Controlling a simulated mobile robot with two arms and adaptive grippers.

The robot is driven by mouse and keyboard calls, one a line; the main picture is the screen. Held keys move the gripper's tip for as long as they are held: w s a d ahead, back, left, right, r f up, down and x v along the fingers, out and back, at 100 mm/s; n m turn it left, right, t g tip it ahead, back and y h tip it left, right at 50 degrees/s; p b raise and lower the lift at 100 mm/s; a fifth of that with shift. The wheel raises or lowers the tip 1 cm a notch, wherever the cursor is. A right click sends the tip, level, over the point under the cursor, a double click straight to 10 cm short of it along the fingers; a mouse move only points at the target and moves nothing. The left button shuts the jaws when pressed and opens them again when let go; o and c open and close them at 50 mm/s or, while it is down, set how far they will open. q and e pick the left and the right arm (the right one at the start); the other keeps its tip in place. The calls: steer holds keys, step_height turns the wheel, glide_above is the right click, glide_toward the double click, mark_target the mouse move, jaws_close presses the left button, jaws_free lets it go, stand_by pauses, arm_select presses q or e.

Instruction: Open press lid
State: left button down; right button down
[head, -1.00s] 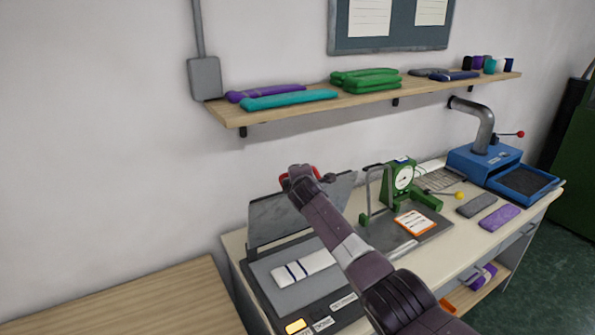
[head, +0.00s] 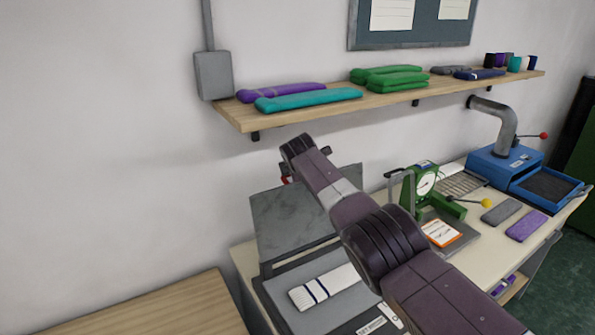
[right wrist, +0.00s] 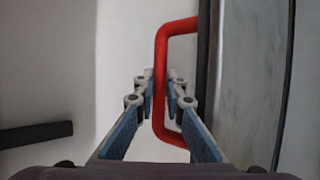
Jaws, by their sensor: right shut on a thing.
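The press lid (head: 280,220) is a grey plate standing raised and tilted up at the back of the press, in the head view. A pale strip with dark blue stripes (head: 322,288) lies on the grey press bed (head: 285,279) below it. The red lid handle (right wrist: 160,72) is a bent bar beside the lid's edge in the right wrist view. My right gripper (right wrist: 160,88) is shut on this handle, with one finger on each side. In the head view my right arm hides part of the lid and most of the gripper. My left gripper is out of view.
A green dial gauge (head: 424,185) stands right of the press, with an orange-edged card (head: 441,233) near it. A blue device (head: 490,165) is farther right. A wooden shelf (head: 300,122) with folded knits hangs above. A wooden top (head: 150,310) at left is bare.

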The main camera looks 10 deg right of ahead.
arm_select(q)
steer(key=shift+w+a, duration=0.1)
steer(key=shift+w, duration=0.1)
arm_select(e)
steer(key=shift+w+a+r, duration=0.15)
steer(key=shift+w, duration=0.1)
